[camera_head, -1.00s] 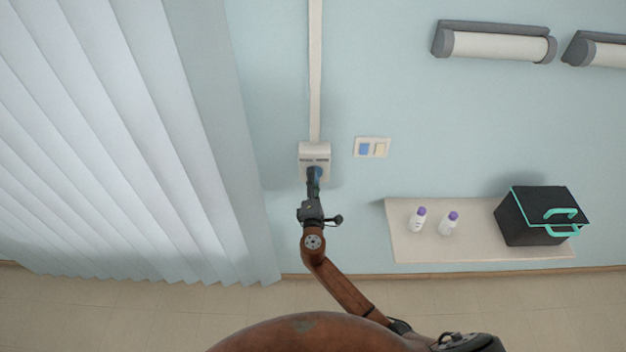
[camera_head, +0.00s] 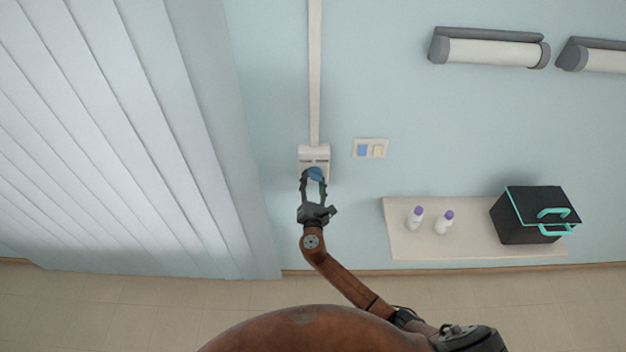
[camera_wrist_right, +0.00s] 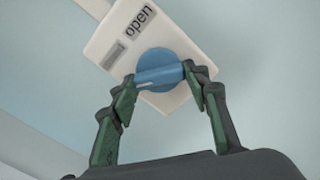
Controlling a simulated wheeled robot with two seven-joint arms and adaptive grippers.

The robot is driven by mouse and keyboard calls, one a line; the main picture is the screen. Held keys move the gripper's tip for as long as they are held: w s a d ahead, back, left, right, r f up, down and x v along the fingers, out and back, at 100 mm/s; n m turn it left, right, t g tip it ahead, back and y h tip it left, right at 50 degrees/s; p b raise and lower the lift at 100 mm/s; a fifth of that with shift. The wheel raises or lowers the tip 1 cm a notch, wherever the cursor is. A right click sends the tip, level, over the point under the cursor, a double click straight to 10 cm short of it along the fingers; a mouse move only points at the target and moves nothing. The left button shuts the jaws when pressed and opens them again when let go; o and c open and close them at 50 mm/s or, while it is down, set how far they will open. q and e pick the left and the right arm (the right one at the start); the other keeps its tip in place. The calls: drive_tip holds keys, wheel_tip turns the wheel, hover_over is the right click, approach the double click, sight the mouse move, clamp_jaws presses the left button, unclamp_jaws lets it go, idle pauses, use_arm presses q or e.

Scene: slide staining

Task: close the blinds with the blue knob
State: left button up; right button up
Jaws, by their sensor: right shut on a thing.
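The blue knob (camera_head: 315,173) sits on the white control box (camera_head: 314,152) on the wall. In the right wrist view the knob (camera_wrist_right: 160,68) is round with a raised grip bar and a pale line towards its left end. The box (camera_wrist_right: 175,35) carries an "open" label (camera_wrist_right: 138,20) and a grey label I cannot read. My right gripper (camera_head: 314,181) is shut on the knob, one finger at each end of the bar. The vertical blinds (camera_head: 110,140) hang at the left as wide, overlapping pale slats. My left gripper is not in view.
A white cable duct (camera_head: 314,70) runs up from the box. A switch plate (camera_head: 370,148) is to its right. A shelf (camera_head: 400,240) at the right holds two purple-capped bottles and a black case (camera_head: 530,225). Two roll holders (camera_head: 490,48) hang above.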

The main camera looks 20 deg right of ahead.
drive_tip(key=shift+f+n, duration=0.1)
drive_tip(key=shift+n, duration=0.3)
drive_tip(key=o, duration=1.2)
drive_tip(key=shift+c, duration=0.2)
drive_tip(key=v, duration=1.2)
